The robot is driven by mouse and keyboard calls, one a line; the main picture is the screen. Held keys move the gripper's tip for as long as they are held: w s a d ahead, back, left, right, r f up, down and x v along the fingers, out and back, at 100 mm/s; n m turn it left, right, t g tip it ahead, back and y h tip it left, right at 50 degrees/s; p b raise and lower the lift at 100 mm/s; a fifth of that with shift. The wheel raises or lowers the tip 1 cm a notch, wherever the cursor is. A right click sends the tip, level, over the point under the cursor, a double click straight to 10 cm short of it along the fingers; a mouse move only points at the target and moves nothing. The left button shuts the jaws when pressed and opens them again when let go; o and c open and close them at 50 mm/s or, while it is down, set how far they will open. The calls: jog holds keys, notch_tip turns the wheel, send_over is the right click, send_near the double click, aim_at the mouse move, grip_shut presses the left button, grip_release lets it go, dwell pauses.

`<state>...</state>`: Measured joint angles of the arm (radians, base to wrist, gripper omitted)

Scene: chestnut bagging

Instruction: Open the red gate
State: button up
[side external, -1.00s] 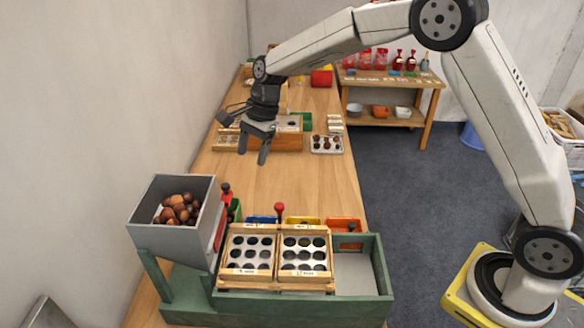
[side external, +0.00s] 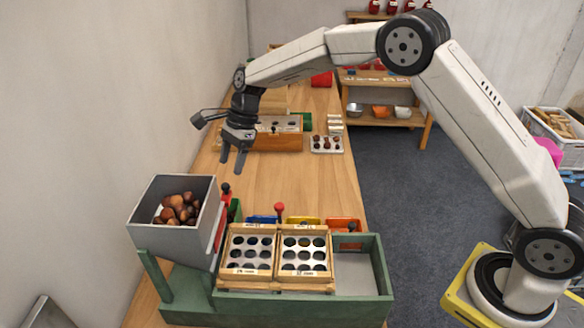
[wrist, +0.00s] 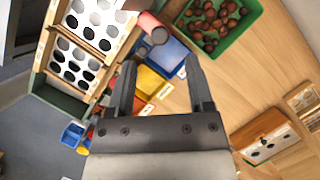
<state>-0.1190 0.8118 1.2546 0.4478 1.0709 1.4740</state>
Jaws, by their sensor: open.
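The red gate (side external: 219,230) is a narrow red plate on the right side of the grey hopper (side external: 150,228), seen nearly edge-on. A dark-topped red handle (side external: 226,190) stands above it. The hopper holds brown chestnuts (side external: 178,208). I cannot tell from this angle whether the gate is open or shut. My gripper (side external: 232,164) is open and empty, pointing down above the table, behind and above the gate and apart from it. In the wrist view, my gripper (wrist: 160,64) has nothing between its fingers. I cannot make out the gate there.
Two wooden-framed hole trays (side external: 277,288) sit in a green base (side external: 240,308). A red knob (side external: 280,208) stands behind them. Blue, yellow and orange bins (side external: 343,225) line the back. A green bin of chestnuts (wrist: 236,42) shows in the wrist view.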

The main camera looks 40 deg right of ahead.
aim_at(226, 184)
jog(key=shift+x, duration=2.5)
grip_shut()
